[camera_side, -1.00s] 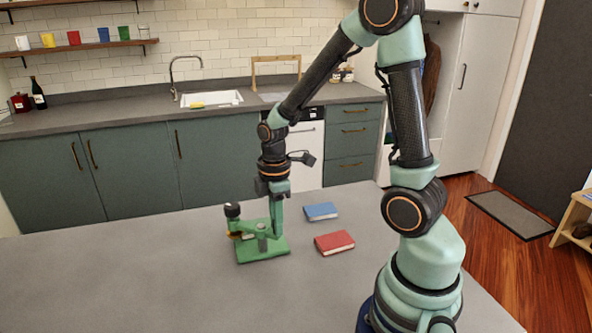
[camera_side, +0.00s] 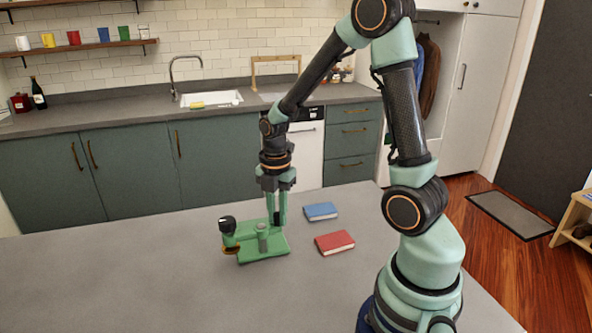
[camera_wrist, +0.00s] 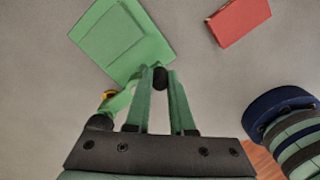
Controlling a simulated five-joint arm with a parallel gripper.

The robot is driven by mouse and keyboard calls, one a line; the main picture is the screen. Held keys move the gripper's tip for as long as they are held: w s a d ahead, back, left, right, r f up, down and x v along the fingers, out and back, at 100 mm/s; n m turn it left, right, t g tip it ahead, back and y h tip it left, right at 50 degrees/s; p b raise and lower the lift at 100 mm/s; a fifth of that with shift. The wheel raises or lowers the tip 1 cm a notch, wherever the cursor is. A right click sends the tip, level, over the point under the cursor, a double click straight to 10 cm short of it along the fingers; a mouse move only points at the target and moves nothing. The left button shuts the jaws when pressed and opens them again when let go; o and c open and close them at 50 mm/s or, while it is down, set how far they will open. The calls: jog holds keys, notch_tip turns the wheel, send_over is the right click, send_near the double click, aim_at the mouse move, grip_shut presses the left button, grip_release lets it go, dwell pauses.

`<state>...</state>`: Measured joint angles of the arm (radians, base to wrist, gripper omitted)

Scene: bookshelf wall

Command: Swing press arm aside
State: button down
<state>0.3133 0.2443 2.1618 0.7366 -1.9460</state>
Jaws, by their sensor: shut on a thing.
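The green press base (camera_side: 264,254) sits on the grey table, with a short green post (camera_side: 262,232) rising from it. The press arm (camera_side: 245,233) crosses at post height, and its black-topped head (camera_side: 228,225) hangs past the left edge of the base. My gripper (camera_side: 279,219) points down at the right end of the press. In the wrist view my fingertips (camera_wrist: 161,80) are shut on a black handle (camera_wrist: 160,77). The base (camera_wrist: 122,38) shows beyond them, and the arm's dark head (camera_wrist: 99,122) shows at lower left, partly hidden by my gripper.
A blue book (camera_side: 321,211) and a red book (camera_side: 334,242) lie on the table just right of the press. The grey tabletop (camera_side: 120,275) is clear to the left and front. A counter with a sink (camera_side: 210,98) stands behind.

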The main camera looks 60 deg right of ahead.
jog(key=shift+w, duration=0.15)
dwell(0.4)
jog(key=c, duration=0.8)
grip_release()
jog(key=shift+o, duration=0.2)
notch_tip(320, 180, up, 12)
jog(key=shift+r, duration=0.15)
jog(key=s+a+r+m+t, duration=0.2)
jog(key=a+m, duration=0.3)
jog(key=m, duration=0.4)
jog(key=s+a+r+m+t, duration=0.2)
jog(key=a+m, duration=0.3)
jog(key=m, duration=0.4)
jog(key=shift+s+a+m+t, duration=0.35)
jog(key=shift+m+t, duration=0.05)
jog(key=shift+t, duration=0.4)
